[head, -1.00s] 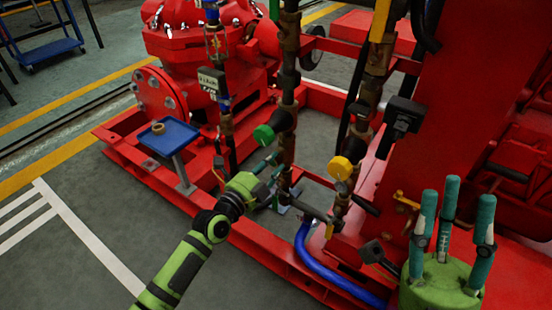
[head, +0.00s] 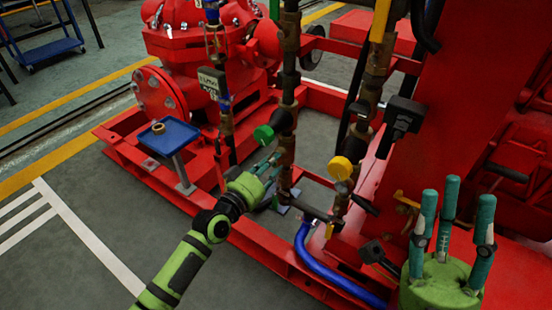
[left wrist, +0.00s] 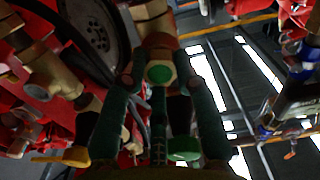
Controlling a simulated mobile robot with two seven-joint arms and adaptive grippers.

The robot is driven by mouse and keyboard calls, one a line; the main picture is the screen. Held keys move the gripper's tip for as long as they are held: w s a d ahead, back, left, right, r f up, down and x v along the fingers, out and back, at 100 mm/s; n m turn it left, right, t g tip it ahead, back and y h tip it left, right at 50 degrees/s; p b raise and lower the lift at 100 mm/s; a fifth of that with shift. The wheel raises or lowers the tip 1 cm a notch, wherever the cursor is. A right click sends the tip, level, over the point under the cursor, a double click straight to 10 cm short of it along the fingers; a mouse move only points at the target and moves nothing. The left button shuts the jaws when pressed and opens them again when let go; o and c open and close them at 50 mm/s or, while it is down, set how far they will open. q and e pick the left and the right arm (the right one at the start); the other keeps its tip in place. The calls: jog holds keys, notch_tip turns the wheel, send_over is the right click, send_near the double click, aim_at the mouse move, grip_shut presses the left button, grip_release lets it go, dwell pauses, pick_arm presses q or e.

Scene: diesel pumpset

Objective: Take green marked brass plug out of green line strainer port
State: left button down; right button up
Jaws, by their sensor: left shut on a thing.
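My left gripper (head: 274,160) reaches in from the lower left to the vertical brass pipe (head: 288,150) of the green line, just below the green round cap (head: 263,134). In the left wrist view, a brass hex plug (left wrist: 149,75) with a green round mark sits between the fingertips of my left gripper (left wrist: 160,80). The fingers are shut on the plug. A brass fitting (left wrist: 150,12) is right behind it; I cannot tell how far the plug sits in its port. In the head view the plug is too small to make out. My right gripper (head: 455,215) is open and empty at the lower right.
A small blue tray (head: 183,136) with a brass ring (head: 158,127) stands left of the pipes. A yellow cap (head: 340,168) and gauge mark a neighbouring pipe. A blue hose (head: 325,272) runs along the red frame (head: 240,245). Grey floor lies open at left.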

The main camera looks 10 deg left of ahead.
pick_arm(q)
jog(key=n, duration=0.3)
jog(key=shift+r+n, duration=0.1)
jog(key=shift+n, duration=0.3)
dwell(0.3)
jog(key=n, duration=2.4)
jog(key=c, duration=1.1)
grip_release()
jog(key=shift+o, duration=0.2)
